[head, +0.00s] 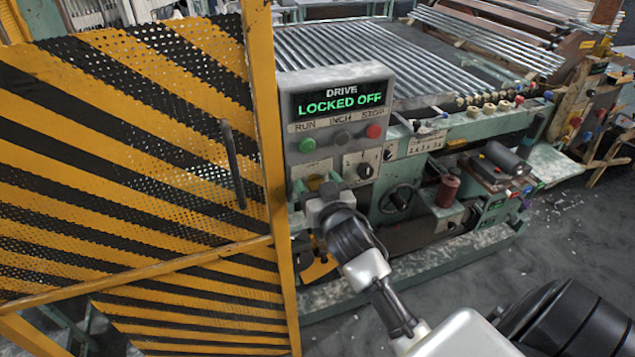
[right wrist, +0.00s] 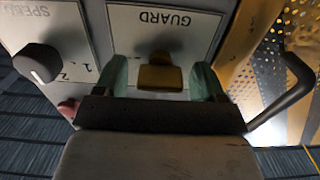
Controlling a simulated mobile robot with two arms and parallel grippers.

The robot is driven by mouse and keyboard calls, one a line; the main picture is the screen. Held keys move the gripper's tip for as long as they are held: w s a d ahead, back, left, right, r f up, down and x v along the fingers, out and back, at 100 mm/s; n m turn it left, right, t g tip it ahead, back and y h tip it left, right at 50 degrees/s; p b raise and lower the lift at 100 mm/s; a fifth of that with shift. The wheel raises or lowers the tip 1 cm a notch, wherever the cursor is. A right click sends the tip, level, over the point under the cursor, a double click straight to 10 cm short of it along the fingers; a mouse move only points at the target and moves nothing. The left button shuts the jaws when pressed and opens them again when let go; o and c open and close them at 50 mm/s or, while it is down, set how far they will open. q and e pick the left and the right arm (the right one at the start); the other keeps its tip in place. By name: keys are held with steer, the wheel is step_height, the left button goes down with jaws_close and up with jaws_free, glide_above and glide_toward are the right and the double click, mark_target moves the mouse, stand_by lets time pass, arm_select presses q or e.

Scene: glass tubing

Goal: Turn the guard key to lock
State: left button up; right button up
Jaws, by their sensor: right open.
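The guard key (right wrist: 160,76) is a brass-coloured piece on the white plate marked GUARD (right wrist: 180,22), upside down in the right wrist view. My right gripper (right wrist: 160,70) is open, with one greenish finger on each side of the key and a visible gap to both. In the head view my right gripper (head: 322,192) is at the lower part of the grey control box (head: 335,80), largely covering the guard plate. My left gripper is not in view.
A yellow-and-black mesh guard door (head: 130,150) with a dark handle (head: 232,165) stands left of the box. A speed knob (right wrist: 38,62) sits beside the guard plate. RUN, INCH and STOP buttons (head: 342,138) are above. Rollers with glass tubes (head: 390,55) lie behind.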

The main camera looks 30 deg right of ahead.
steer(key=shift+c, duration=0.4)
steer(key=c, duration=0.8)
steer(key=shift+c, duration=0.2)
steer(key=shift+n, duration=0.4)
steer(key=n+p, duration=0.1)
steer(key=n, duration=0.2)
steer(key=shift+p, duration=0.35)
steer(key=n+p, duration=0.1)
steer(key=n, duration=0.3)
steer(key=shift+a, duration=0.1)
steer(key=n+p, duration=0.1)
steer(key=n, duration=0.4)
steer(key=shift+f+n+p, duration=0.1)
steer(key=shift+n+p, duration=0.25)
steer(key=shift+n, duration=0.05)
steer(key=n, duration=0.4)
steer(key=shift+a+f+p, duration=0.1)
steer(key=shift+p, duration=0.3)
steer(key=shift+n, duration=0.4)
